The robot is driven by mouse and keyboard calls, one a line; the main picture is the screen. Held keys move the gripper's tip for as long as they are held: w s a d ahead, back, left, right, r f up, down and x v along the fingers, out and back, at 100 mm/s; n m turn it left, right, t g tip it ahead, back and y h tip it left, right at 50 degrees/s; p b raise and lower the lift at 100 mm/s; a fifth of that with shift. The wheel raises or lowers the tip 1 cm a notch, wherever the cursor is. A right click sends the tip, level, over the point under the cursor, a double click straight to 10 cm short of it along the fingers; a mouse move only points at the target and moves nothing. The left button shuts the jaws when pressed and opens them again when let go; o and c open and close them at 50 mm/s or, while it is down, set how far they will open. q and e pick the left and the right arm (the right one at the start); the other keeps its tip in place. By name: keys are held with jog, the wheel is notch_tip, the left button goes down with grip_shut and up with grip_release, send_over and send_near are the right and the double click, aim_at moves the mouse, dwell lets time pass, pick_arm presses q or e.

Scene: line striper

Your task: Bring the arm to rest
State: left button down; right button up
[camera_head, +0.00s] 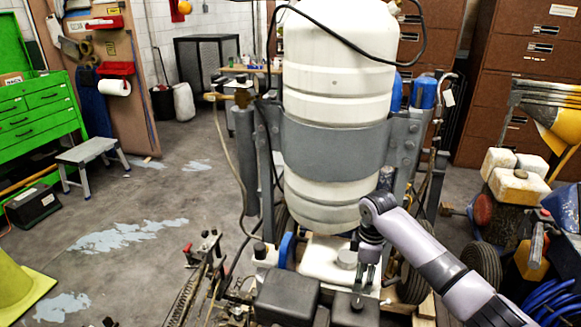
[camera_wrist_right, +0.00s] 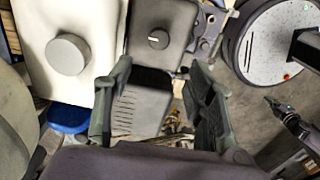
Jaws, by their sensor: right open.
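My right arm comes in from the lower right in the head view, bent at the elbow. Its gripper (camera_head: 367,283) points down beside the grey cap of the striper's low white tank (camera_head: 318,257). In the right wrist view the two dark fingers (camera_wrist_right: 158,105) stand wide apart with nothing between them. Below them lie a ribbed dark part and the striper's black box with a round cap (camera_wrist_right: 160,28). The white tank (camera_wrist_right: 42,20) is to the left there. A dark slim arm with a pronged tip (camera_wrist_right: 272,104), apparently my left one, shows at the right; its jaw state is unclear.
A tall white ribbed tank (camera_head: 335,85) in a grey strap rises behind the gripper. A black box (camera_head: 286,296) and wheel (camera_head: 413,283) crowd it.

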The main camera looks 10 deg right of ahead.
jog(key=s+a+f+m+t+y, duration=0.1)
jog(key=s+a+f+m, duration=0.1)
jog(key=s+a+f, duration=0.5)
jog(key=s+a+f+m+t+y, duration=0.1)
jog(key=s+a+f, duration=0.2)
jog(key=s+a, duration=0.5)
jog(key=s+d+r+m+t+h, duration=0.1)
jog(key=s+d+r+m, duration=0.25)
jog(key=s, duration=0.55)
jog(key=s+d+r+m+t+h, duration=0.15)
jog(key=s+d+m, duration=0.3)
jog(key=s, duration=0.45)
notch_tip(320, 180, down, 27)
jog(key=s+a+g, duration=0.1)
jog(key=g, duration=0.1)
jog(key=s+d+f+g, duration=0.1)
jog(key=s+d+f, duration=0.2)
jog(key=s+f, duration=1.2)
jog(key=shift+s+f, duration=0.2)
jog(key=shift+s, duration=0.65)
jog(key=shift+g+y, duration=0.25)
